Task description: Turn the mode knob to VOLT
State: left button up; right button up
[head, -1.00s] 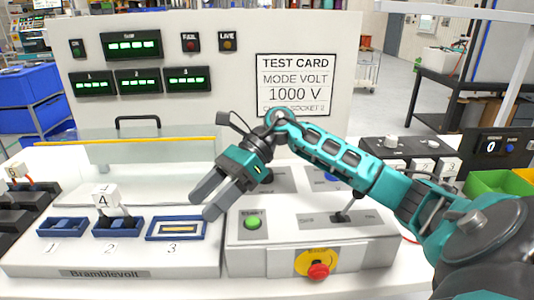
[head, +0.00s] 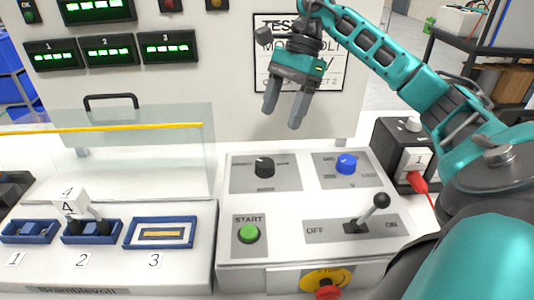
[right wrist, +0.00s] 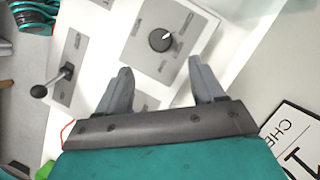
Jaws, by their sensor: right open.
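A black knob (head: 265,167) sits on the left grey plate of the white control panel (head: 310,205). It also shows in the right wrist view (right wrist: 161,39), with a white pointer mark and labels too small to read. A blue knob (head: 346,163) sits on the plate to its right. My right gripper (head: 283,108) is open and empty, fingers pointing down, above and behind the black knob, in front of the test card. In the right wrist view the black knob lies beyond the gap between the fingertips (right wrist: 160,72), untouched. My left gripper is not in view.
A lever (head: 367,212) between OFF and ON and a green START button (head: 249,233) are on the panel's front part. A red knob on yellow (head: 327,290) is below. The test card (head: 330,75) is behind my gripper. A clear guard (head: 110,150) stands left.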

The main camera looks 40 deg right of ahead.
aim_at(266, 162)
jog(key=x, duration=1.1)
jog(key=shift+c, duration=0.5)
jog(key=shift+r, duration=0.1)
jog(key=c, duration=0.9)
jog(key=shift+c, duration=0.2)
